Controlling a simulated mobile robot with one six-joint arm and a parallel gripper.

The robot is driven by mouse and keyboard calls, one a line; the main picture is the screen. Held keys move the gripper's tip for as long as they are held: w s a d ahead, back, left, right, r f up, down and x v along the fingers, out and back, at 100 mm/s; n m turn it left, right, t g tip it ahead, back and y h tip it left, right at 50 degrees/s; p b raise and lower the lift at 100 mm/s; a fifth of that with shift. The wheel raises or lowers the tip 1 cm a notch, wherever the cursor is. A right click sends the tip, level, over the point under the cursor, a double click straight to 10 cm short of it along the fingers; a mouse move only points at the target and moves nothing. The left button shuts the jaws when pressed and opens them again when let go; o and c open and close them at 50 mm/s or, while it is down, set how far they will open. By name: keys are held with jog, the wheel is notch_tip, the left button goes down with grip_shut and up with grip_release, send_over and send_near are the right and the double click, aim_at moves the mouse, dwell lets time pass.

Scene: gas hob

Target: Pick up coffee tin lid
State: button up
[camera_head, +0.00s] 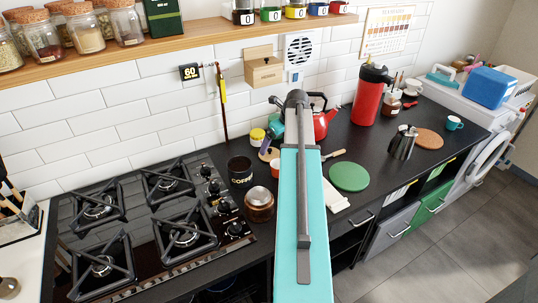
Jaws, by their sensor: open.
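A black coffee tin (241,171) with pale lettering stands on the dark counter, just right of the hob. Its top looks dark, and I cannot tell whether it is covered. A small tan round piece (268,154) lies behind and to the right of the tin, with a dark part on it; I cannot tell whether it is the coffee tin lid. My teal and grey arm (303,225) rises through the middle of the view and covers part of the counter. I cannot make out my gripper's fingers.
A glass jar (259,204) stands close in front of the tin. A yellow-topped jar (257,136) and red kettle (323,122) are behind. A green disc (349,177), red flask (370,96) and moka pot (403,142) stand right. The gas hob (150,222) fills the left.

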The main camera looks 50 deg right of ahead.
aim_at(271, 150)
jog(key=shift+w+f, duration=0.1)
jog(key=shift+f, duration=0.15)
jog(key=shift+p+x, duration=0.75)
jog(key=shift+x, duration=1.85)
jog(key=shift+w+a+r, duration=0.1)
jog(key=shift+w+a, duration=0.1)
jog(key=c, duration=1.1)
jog(key=shift+r, duration=0.15)
jog(key=shift+r+b, duration=0.9)
jog(key=shift+r, duration=3.95)
jog(key=shift+w+a, duration=0.1)
